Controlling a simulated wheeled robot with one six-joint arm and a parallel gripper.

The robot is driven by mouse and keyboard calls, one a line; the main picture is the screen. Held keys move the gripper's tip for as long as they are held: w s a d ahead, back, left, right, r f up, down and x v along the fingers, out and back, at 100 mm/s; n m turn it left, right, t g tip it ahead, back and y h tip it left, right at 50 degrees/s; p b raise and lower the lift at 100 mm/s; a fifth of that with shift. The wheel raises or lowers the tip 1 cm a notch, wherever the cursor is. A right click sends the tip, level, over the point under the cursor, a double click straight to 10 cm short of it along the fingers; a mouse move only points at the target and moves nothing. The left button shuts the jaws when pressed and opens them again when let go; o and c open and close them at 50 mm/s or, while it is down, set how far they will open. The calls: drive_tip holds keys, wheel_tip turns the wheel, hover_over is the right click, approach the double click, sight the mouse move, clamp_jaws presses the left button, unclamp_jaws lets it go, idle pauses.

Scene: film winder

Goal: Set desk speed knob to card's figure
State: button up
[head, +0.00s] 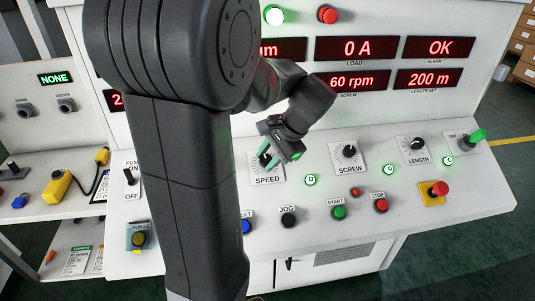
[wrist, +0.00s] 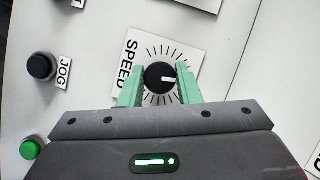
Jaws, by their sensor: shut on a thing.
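The speed knob (wrist: 158,76) is a round black knob with a white pointer line, on a white dial plate (wrist: 190,48) with black tick marks and the word SPEED. In the wrist view its pointer line faces right. My gripper (wrist: 158,84) has its two green fingers on either side of the knob, shut on it. In the head view my gripper (head: 277,156) is at the dial above the SPEED label (head: 267,181), and it partly hides the knob. The card cannot be made out. The speed readout is mostly hidden behind my arm.
To the right are the SCREW knob (head: 349,151), the LENGTH knob (head: 417,143) and a green-handled switch (head: 478,136). In front are the JOG button (head: 288,220), START button (head: 339,212), STOP button (head: 381,206) and a red emergency button (head: 440,188). Red displays (head: 357,48) stand behind.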

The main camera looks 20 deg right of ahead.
drive_tip(key=shift+m, duration=0.3)
idle(0.4)
drive_tip(key=o, duration=1)
drive_tip(key=shift+c, duration=0.2)
drive_tip(key=v, duration=1.4)
drive_tip(key=shift+b, duration=0.35)
drive_tip(key=shift+f, duration=0.2)
drive_tip(key=x, duration=1.3)
drive_tip(key=shift+w+a+f+p, duration=0.2)
drive_tip(key=shift+w+f+p, duration=0.1)
drive_tip(key=shift+p, duration=0.1)
